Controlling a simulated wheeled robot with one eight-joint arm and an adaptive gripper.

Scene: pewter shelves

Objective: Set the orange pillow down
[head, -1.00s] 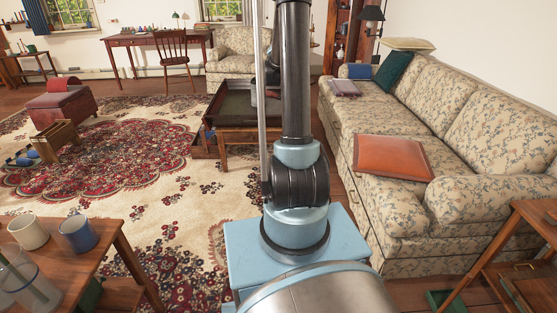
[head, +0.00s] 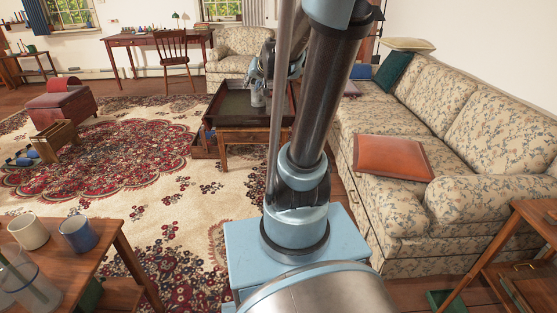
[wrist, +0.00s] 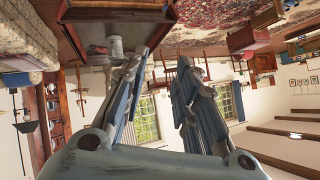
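The orange pillow (head: 393,158) lies flat on the seat of the floral sofa (head: 440,100), toward its near end. Nothing of mine touches it. My gripper (wrist: 161,58) shows in the wrist view with its two fingers spread apart and nothing between them. The wrist picture is upside down. In the head view my wrist (head: 272,62) is partly hidden behind my arm, over the far side of the coffee table and well away from the pillow. The pillow cannot be made out in the wrist view.
The dark tray-topped coffee table (head: 232,120) stands left of the sofa and carries a pale cylindrical item (head: 257,97). A green cushion (head: 393,71) is at the sofa's far end. A side table with mugs (head: 78,233) is near left. The patterned rug is mostly open.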

